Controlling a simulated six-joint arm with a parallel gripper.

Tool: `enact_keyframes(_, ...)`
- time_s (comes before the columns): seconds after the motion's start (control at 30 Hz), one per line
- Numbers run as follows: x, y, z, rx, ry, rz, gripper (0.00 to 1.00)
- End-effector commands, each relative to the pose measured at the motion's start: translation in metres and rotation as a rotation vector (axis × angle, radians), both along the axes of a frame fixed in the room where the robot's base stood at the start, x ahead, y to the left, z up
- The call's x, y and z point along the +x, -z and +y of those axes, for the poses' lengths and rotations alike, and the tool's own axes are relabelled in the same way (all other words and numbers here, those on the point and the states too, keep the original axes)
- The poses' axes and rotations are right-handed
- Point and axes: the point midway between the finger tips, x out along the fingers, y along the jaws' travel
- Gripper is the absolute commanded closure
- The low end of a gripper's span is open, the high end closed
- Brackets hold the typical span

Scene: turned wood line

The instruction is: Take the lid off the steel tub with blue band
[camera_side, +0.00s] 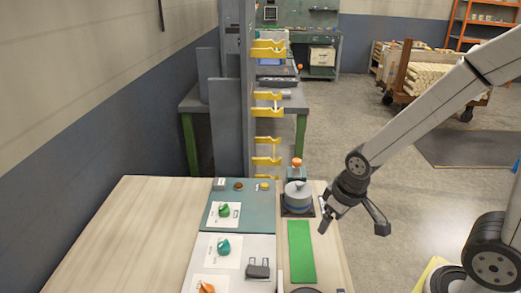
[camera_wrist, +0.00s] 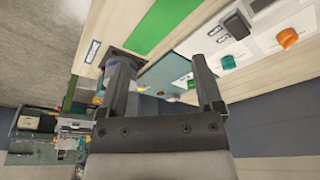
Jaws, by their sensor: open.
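The steel tub with blue band (camera_side: 297,203) stands upright on a dark square pad in the side view. Its grey lid (camera_side: 297,187) sits on top. In the wrist view the tub is mostly hidden behind one finger, with only a small bluish part showing. My gripper (camera_side: 352,228) is to the right of the tub and apart from it, with its fingers spread and nothing between them. Both fingers of my gripper also show in the wrist view (camera_wrist: 162,68).
A green strip (camera_side: 301,251) lies in front of the tub. Behind the tub is a dark block with an orange top (camera_side: 297,162). To the left are panels with a green part (camera_side: 224,210), a teal part (camera_side: 223,247) and an orange part (camera_side: 207,288). A grey column with yellow brackets (camera_side: 267,161) rises behind.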

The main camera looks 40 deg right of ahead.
Motion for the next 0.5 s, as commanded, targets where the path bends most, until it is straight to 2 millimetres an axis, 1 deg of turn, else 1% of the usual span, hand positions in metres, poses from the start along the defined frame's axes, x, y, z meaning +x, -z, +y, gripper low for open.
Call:
enact_keyframes(0.03,0.000,0.000,0.000,0.000,0.000,0.000,0.18)
enact_keyframes(0.07,0.000,0.000,0.000,0.000,0.000,0.000,0.22)
enact_keyframes(0.33,0.001,0.000,0.000,0.001,0.004,0.000,0.22)
enact_keyframes(0.5,0.010,-0.002,-0.003,0.010,0.057,0.007,0.22)
